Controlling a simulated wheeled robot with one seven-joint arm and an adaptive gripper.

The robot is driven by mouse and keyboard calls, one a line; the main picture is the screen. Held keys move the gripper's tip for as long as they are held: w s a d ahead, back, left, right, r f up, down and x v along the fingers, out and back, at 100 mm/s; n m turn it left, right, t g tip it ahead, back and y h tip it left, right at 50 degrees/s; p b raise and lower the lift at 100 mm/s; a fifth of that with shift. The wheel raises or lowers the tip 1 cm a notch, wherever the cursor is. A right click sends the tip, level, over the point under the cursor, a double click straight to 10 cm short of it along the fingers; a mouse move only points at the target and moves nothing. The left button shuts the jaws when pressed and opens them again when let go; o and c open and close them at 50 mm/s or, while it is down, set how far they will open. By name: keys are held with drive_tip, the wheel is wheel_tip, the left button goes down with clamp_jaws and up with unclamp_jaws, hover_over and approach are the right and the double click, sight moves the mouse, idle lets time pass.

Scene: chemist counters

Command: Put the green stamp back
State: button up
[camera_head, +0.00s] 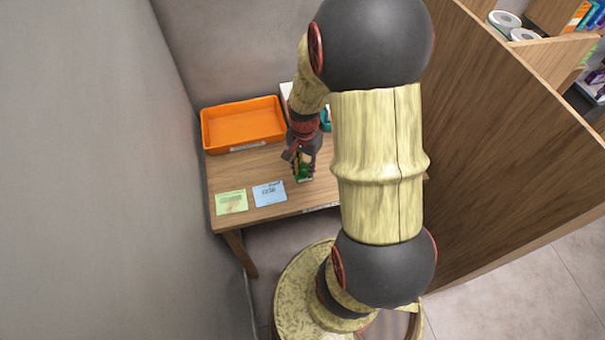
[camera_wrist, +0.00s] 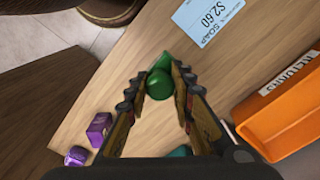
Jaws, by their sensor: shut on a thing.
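The green stamp (camera_wrist: 160,83) is between the two fingers of my gripper (camera_wrist: 158,76) in the wrist view, with its rounded green top facing the camera. My gripper is shut on it. In the head view my gripper (camera_head: 302,163) points down over the wooden counter, and the green stamp (camera_head: 304,177) shows at its fingertips. I cannot tell whether the stamp touches the counter. A blue price card (camera_head: 269,193) lies to the left of the stamp in the head view; it also shows at the top of the wrist view (camera_wrist: 207,18).
An orange tray (camera_head: 203,134) stands at the counter's back left. A pale green card (camera_head: 231,202) lies at the front left. Two purple items (camera_wrist: 98,128) and a teal item (camera_wrist: 180,152) sit near my gripper. A wooden partition (camera_head: 500,150) stands at the right.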

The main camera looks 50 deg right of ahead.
sight(302, 173)
drive_tip(key=shift+w+d+f, duration=0.25)
drive_tip(key=shift+w+f, duration=0.15)
drive_tip(key=shift+f, duration=0.2)
drive_tip(key=shift+w+d+f, duration=0.25)
drive_tip(key=shift+w+f, duration=0.15)
drive_tip(key=shift+f, duration=0.2)
drive_tip(key=shift+f+b, duration=0.7)
drive_tip(key=shift+f, duration=0.7)
drive_tip(key=shift+f, duration=0.15)
drive_tip(key=o, duration=0.9)
